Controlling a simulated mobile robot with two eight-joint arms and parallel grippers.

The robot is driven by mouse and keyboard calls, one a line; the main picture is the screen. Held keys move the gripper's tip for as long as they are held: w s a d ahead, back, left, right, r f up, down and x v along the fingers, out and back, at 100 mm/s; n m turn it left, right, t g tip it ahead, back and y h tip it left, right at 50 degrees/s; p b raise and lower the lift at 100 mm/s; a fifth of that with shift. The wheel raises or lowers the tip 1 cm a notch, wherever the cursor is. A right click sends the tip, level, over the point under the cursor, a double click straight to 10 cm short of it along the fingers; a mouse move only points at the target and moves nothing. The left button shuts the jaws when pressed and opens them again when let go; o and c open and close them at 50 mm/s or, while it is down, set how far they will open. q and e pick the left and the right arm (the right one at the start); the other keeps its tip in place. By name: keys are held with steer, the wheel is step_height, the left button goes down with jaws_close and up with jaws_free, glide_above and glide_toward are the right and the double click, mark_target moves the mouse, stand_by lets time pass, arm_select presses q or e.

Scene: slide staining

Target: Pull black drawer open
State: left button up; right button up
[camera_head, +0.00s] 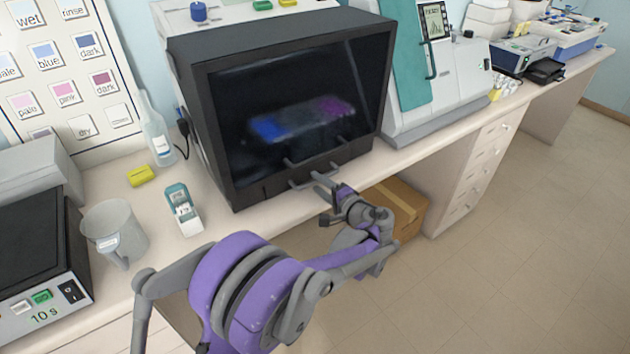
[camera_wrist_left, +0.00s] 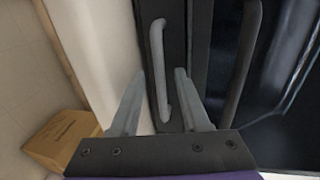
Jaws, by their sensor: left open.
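The black drawer (camera_head: 275,189) is the low front strip of the black cabinet (camera_head: 200,120), with a grey bar handle (camera_head: 300,184). It looks shut. In the left wrist view the drawer (camera_wrist_left: 172,28) runs upright in the picture, with its handle (camera_wrist_left: 158,50) extending down between my fingers. My left gripper (camera_head: 325,185) is at the right end of this handle. Its open fingers (camera_wrist_left: 158,88) lie on either side of the bar; I cannot tell whether they touch it. My right gripper is not in view.
A second bar handle (camera_head: 318,157) sits just above, on the dark glass door (camera_head: 300,105); it is close to my fingers in the wrist view (camera_wrist_left: 240,65). A cardboard box (camera_head: 408,207) stands under the counter. The floor in front is clear.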

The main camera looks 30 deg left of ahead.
arm_select(q)
steer(key=shift+x, duration=1.2)
jaws_close()
stand_by(0.6)
